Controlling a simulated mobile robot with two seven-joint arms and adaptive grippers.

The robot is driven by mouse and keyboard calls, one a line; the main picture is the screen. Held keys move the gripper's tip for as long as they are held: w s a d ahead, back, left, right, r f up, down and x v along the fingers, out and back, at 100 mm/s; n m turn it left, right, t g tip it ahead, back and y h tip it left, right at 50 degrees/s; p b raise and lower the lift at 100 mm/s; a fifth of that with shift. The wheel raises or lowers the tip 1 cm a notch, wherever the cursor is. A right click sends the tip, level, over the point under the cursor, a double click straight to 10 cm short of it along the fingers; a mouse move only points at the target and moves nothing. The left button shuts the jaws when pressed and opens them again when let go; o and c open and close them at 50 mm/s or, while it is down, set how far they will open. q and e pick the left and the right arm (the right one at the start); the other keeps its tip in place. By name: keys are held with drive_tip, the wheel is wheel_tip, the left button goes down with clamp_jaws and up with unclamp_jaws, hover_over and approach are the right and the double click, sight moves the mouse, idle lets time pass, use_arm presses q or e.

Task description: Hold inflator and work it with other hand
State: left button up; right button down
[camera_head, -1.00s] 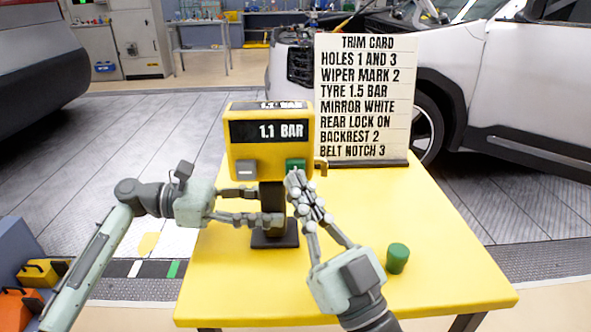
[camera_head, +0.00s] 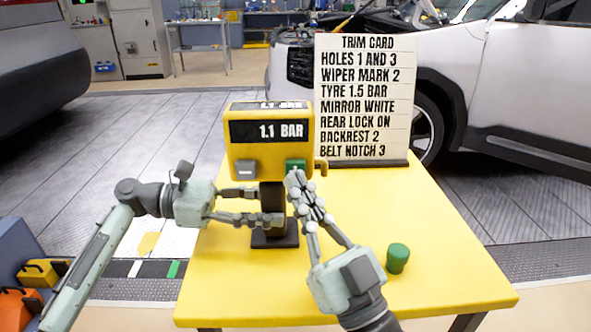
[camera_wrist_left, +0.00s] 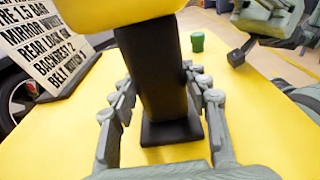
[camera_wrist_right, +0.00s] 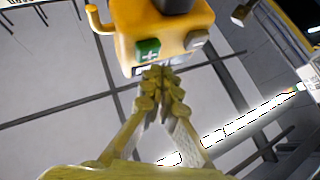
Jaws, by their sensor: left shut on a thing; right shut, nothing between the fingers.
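The yellow inflator (camera_head: 240,159) stands on the yellow table, and its display (camera_head: 268,130) reads 1.1 BAR. Its front has a grey button (camera_head: 245,170) and a green button (camera_head: 296,165); the right wrist view shows a plus on the green one (camera_wrist_right: 148,50). My left gripper (camera_head: 265,205) is shut on the inflator's black post (camera_wrist_left: 150,75), one finger on each side. My right gripper (camera_head: 294,179) is shut and empty, its fingertips (camera_wrist_right: 160,74) right at the lower edge of the green button. I cannot tell whether they touch it.
A trim card (camera_head: 366,97) behind the inflator lists TYRE 1.5 BAR. A green cap-like cylinder (camera_head: 397,258) stands on the table (camera_head: 450,285) at the right. The table's right side is otherwise clear. A white car (camera_head: 510,95) stands behind.

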drive_tip(key=shift+w, duration=0.1)
drive_tip(key=shift+w, duration=0.3)
drive_tip(key=shift+w, duration=0.55)
idle(2.1)
drive_tip(key=shift+s, duration=0.1)
idle(3.3)
drive_tip(key=shift+s, duration=0.85)
drive_tip(key=shift+s, duration=2.55)
